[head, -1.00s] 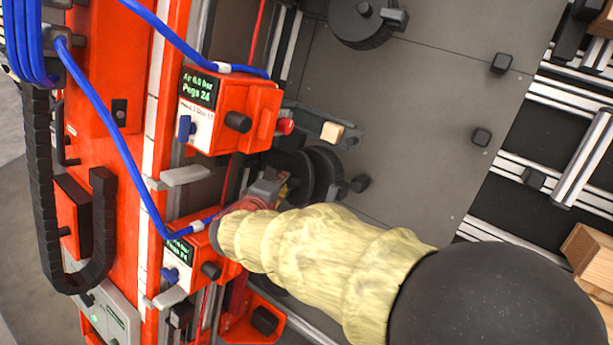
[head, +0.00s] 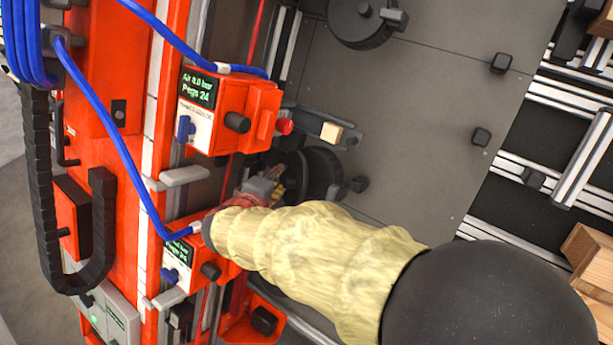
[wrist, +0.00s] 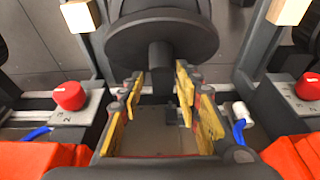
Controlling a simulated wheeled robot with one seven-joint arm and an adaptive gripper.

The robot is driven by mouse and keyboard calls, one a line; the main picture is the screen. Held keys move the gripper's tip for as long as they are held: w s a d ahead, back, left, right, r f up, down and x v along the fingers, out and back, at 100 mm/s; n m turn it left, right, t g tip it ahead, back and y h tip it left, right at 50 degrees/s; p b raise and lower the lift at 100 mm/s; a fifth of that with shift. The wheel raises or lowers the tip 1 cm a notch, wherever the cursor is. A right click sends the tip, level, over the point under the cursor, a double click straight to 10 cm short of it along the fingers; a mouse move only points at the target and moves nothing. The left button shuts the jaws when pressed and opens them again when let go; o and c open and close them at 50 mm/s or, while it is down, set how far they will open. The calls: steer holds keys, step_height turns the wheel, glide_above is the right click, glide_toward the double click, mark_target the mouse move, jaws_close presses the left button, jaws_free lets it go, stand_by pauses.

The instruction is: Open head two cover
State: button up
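Two orange heads with small green-text displays sit one above the other in the head view: an upper head (head: 228,112) and a lower head (head: 188,268), partly behind my arm. A black disc (wrist: 160,36) on a short stem is just ahead, the stem lined up between the fingers. Contact cannot be told.
A red knob (wrist: 68,95) and another red knob (wrist: 308,86) flank my gripper. A wooden block (head: 332,132) sits on a bracket by the upper head. Blue hoses (head: 105,130) hang in front of the orange frame. A grey plate (head: 425,110) lies to the right.

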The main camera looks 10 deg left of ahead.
steer(key=shift+f, duration=0.1)
stand_by(0.3)
steer(key=s+a+r, duration=0.3)
steer(key=s+r, duration=0.1)
steer(key=s, duration=0.4)
steer(key=shift+s+a+r+p, duration=0.15)
steer(key=shift+a+r+p, duration=0.05)
steer(key=shift+r+p, duration=0.15)
stand_by(0.5)
steer(key=s+d+r+b, duration=0.1)
steer(key=s+d+r, duration=0.1)
steer(key=s+d, duration=0.3)
steer(key=shift+s+d+r, duration=0.15)
steer(key=shift+s+d, duration=0.2)
steer(key=shift+s, duration=0.75)
